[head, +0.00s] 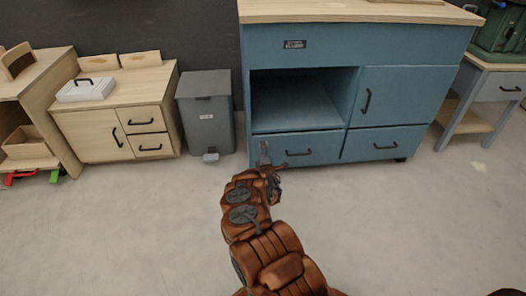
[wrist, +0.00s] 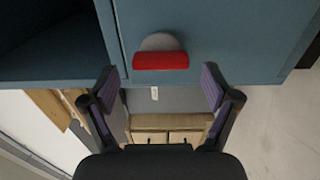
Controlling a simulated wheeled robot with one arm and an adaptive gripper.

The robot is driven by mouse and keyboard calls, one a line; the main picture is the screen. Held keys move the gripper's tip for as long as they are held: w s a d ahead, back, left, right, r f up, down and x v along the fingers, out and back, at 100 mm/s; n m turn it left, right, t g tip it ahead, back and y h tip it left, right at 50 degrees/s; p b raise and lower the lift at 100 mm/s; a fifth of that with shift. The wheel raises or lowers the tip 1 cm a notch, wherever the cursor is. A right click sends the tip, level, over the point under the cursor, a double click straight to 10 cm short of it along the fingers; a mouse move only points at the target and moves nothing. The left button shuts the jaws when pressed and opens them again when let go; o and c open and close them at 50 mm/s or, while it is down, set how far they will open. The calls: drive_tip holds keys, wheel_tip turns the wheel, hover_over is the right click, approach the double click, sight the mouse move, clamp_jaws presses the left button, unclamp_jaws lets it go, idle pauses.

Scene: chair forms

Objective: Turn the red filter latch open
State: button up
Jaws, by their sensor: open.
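The red filter latch (wrist: 160,61) is a short red bar lying level across a grey round base (wrist: 160,42) on a blue cabinet panel in the wrist view. My gripper (wrist: 160,76) is open, with its two purple-padded fingers spread wide to the left and right of the latch and a little below it in the picture. Nothing is between the fingers, and I see no contact with the latch. In the head view my gripper (head: 268,166) is low at the front of the blue cabinet (head: 300,40). I cannot make out the latch there.
The blue cabinet has an open compartment (head: 300,100), a door and two drawers with black handles. A grey bin (head: 207,110) and a wooden cabinet (head: 105,125) stand to its left. A grey workbench (head: 498,90) stands at the right. The floor in front is clear.

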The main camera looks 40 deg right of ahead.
drive_tip(key=v, duration=1.1)
drive_tip(key=shift+a, duration=0.15)
idle(0.5)
